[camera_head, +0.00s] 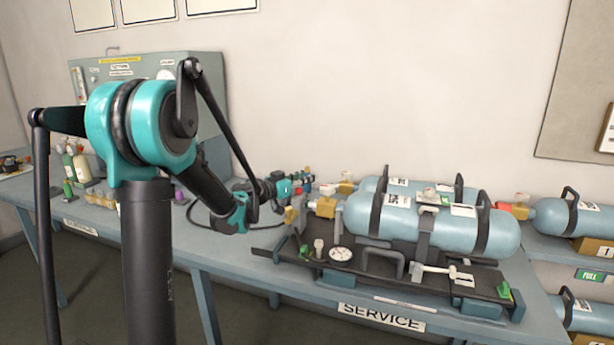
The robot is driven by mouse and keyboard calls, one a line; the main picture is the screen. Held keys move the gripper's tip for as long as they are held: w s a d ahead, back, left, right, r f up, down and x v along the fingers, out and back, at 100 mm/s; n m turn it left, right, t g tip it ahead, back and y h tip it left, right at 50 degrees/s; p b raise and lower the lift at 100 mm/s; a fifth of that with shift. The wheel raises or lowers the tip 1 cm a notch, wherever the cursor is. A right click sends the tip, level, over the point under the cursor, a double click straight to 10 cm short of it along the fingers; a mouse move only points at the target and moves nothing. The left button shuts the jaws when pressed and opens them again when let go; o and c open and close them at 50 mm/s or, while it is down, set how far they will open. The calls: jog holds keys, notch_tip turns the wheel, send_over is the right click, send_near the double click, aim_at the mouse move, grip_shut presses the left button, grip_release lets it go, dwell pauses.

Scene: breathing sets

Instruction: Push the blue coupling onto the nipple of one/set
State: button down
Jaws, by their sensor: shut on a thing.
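My gripper (291,187) is small in the camera_head view, just left of the valve end of the breathing set on the bench. It is shut on a small part at its tip, too small to identify; I cannot tell whether this is the blue coupling. A small red bit shows at the fingertips. The set (435,228) lies on a black backplate (375,270), with light-blue cylinders, brass valve fittings (323,207) and a round gauge (340,254). I cannot pick out the nipple, or tell whether the held part touches the set.
The blue bench (233,258) carries a SERVICE label (381,317). A black hose (215,228) loops over it below my gripper. A grey test panel (205,75) stands behind my arm. Small bottles (75,165) stand at left; more cylinders (570,217) lie at right.

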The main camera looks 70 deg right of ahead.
jog(key=shift+f, duration=0.25)
jog(key=shift+r, duration=1.15)
jog(key=shift+f, duration=1.15)
dwell(0.9)
jog(key=c, duration=1.2)
grip_release()
